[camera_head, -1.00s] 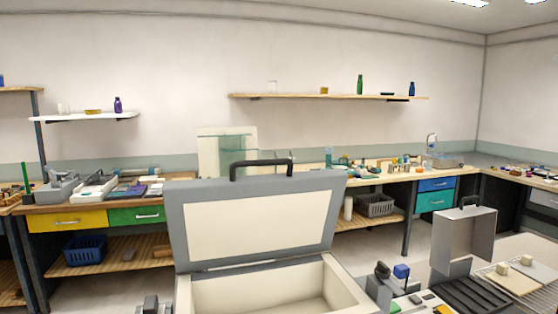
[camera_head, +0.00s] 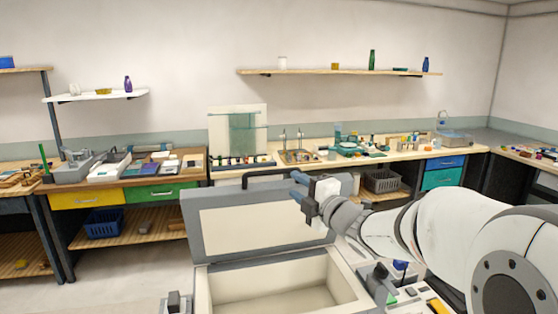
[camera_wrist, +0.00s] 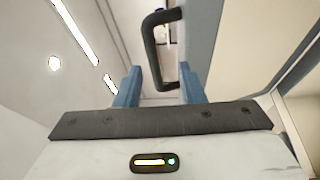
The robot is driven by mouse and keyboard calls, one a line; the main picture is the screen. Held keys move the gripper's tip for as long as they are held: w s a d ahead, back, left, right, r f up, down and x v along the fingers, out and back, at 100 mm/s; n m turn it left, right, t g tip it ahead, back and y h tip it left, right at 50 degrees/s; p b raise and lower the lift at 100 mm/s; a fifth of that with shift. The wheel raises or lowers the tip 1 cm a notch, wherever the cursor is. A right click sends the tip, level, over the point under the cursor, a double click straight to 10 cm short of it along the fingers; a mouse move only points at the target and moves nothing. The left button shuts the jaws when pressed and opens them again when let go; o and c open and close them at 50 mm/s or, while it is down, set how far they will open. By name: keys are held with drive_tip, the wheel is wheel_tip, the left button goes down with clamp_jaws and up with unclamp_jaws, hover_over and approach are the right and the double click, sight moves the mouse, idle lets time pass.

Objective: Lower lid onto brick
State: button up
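The grey-framed lid (camera_head: 258,220) with a cream inner face stands raised at the back of an open cream-lined box (camera_head: 270,281) in the head view. Its black handle (camera_head: 262,173) is on the top edge; the handle also shows in the wrist view (camera_wrist: 151,48). My gripper (camera_head: 293,187) is beside the right end of the handle in the head view. In the wrist view my gripper (camera_wrist: 160,80) has its blue fingers spread apart, with the handle's near end in line with the gap. Contact cannot be told. I cannot make out a separate brick.
Small items, including a blue-topped one (camera_head: 400,265), stand right of the box near my arm. A workbench with yellow (camera_head: 87,199) and green drawers is behind at left, and another bench (camera_head: 400,160) runs behind the lid. Floor shows at left.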

sight(278, 173)
drive_tip(key=shift+n+y, duration=0.5)
drive_tip(key=shift+n, duration=0.1)
drive_tip(key=p+x, duration=0.1)
drive_tip(key=x, duration=0.1)
drive_tip(key=p+x, duration=0.1)
drive_tip(key=x, duration=0.2)
drive_tip(key=p+x, duration=0.1)
drive_tip(key=x, duration=0.2)
drive_tip(key=shift+s+a+r, duration=0.15)
drive_tip(key=shift+a+r, duration=0.1)
drive_tip(key=shift+a, duration=0.15)
clamp_jaws()
